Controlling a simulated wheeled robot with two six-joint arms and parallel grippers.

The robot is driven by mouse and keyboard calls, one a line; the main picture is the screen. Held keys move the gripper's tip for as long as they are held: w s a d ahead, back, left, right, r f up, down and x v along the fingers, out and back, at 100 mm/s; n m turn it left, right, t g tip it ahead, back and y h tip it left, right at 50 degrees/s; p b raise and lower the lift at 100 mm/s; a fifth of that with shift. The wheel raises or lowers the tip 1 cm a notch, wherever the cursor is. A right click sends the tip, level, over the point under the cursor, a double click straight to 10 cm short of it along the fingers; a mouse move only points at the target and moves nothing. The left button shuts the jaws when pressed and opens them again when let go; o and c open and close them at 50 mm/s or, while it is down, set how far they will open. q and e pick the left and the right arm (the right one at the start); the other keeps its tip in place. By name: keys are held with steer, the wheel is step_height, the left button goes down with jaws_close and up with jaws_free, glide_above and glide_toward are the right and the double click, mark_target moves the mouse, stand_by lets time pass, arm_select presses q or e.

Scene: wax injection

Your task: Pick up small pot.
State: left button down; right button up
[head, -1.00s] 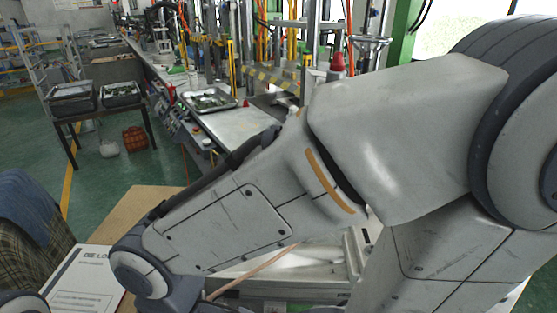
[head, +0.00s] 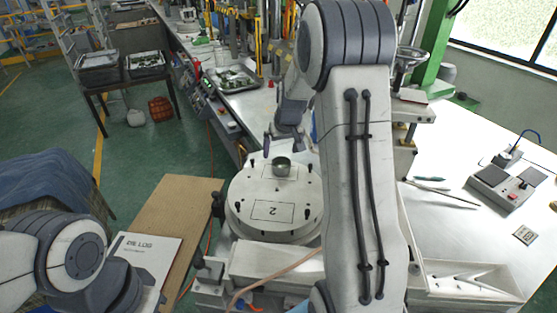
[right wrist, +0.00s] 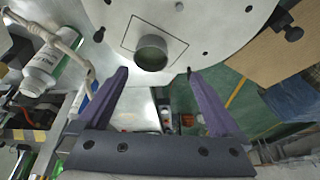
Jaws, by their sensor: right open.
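The small pot (head: 282,166) is a dark metal cup standing on a round white plate (head: 246,232) marked "2", near its far edge. My right gripper (head: 283,146) is just beyond the pot in the head view, partly hidden by my own arm. In the right wrist view the pot (right wrist: 151,52) shows ahead of the gap between the two purple fingers (right wrist: 157,72). The fingers are open with nothing between them, and the pot appears apart from them. My left arm shows at the lower left of the head view, but its gripper is not seen.
A metal tray (head: 236,80) lies on the bench behind. A control box (head: 499,188) and thin tools (head: 440,190) lie on the right table. A printed white box (head: 150,256) is at lower left.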

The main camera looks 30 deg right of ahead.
mark_target(281, 163)
steer(key=d+f, duration=0.1)
steer(key=w+f+p, duration=0.1)
steer(key=w+d+f, duration=0.1)
steer(key=f, duration=0.1)
steer(key=shift+d, duration=0.3)
steer(key=shift+w+f+p, duration=0.15)
steer(key=shift+f+p, duration=0.15)
steer(key=shift+f, duration=0.2)
steer(key=shift+w+f, duration=0.15)
steer(key=shift+f, duration=0.05)
steer(key=p+x, duration=0.2)
steer(key=x, duration=0.1)
steer(key=shift+a+f, duration=0.15)
steer(key=shift+w+f, duration=0.3)
steer(key=shift+f, duration=0.3)
steer(key=c, duration=1.5)
